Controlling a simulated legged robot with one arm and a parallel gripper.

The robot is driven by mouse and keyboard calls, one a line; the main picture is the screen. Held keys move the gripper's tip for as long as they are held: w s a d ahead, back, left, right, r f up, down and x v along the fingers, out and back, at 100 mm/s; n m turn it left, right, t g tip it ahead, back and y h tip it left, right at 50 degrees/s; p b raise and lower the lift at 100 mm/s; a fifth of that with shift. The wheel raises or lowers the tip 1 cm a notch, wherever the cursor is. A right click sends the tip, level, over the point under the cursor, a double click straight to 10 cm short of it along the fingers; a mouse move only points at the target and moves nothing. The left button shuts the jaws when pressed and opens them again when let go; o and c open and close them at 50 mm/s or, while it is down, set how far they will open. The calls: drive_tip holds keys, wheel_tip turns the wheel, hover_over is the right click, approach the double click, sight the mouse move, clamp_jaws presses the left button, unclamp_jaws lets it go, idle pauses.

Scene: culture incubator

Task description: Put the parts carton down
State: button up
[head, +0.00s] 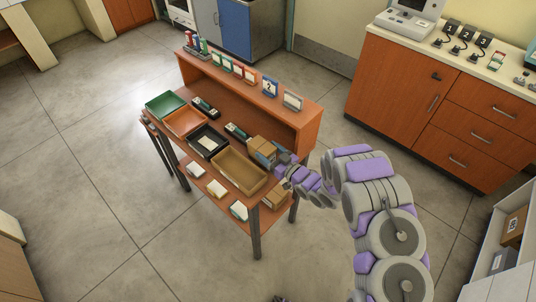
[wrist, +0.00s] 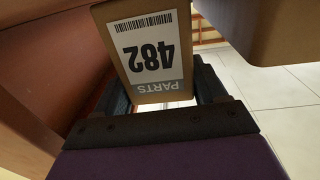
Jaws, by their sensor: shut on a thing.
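The parts carton (head: 259,144) is a small brown box at the right end of the wooden bench's top, beside the tan tray and in front of the raised shelf. In the wrist view the carton (wrist: 149,50) shows a white label with a barcode, "482" and "PARTS", upside down. My gripper (head: 276,156) reaches in from the right. In the wrist view my gripper (wrist: 160,90) has a dark finger on each side of the carton and is shut on it. I cannot tell whether the carton's underside touches the bench top.
The tan tray (head: 217,167) is close beside the carton. A black tray (head: 222,153), an orange tray (head: 185,133) and a green tray (head: 165,115) continue leftward. The raised shelf (head: 300,122) stands behind. Another brown carton (head: 277,197) lies on the lower shelf.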

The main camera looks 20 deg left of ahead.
drive_tip(key=shift+d+f, duration=0.2)
drive_tip(key=shift+f, duration=0.1)
drive_tip(key=shift+d+r, duration=0.1)
drive_tip(key=shift+d, duration=0.05)
drive_tip(key=o, duration=1.2)
drive_tip(key=shift+a, duration=0.45)
drive_tip(key=shift+o, duration=0.2)
drive_tip(key=shift+d, duration=0.2)
drive_tip(key=shift+d, duration=0.1)
drive_tip(key=shift+d, duration=0.25)
drive_tip(key=p+v, duration=0.1)
drive_tip(key=v, duration=1)
drive_tip(key=shift+s, duration=0.25)
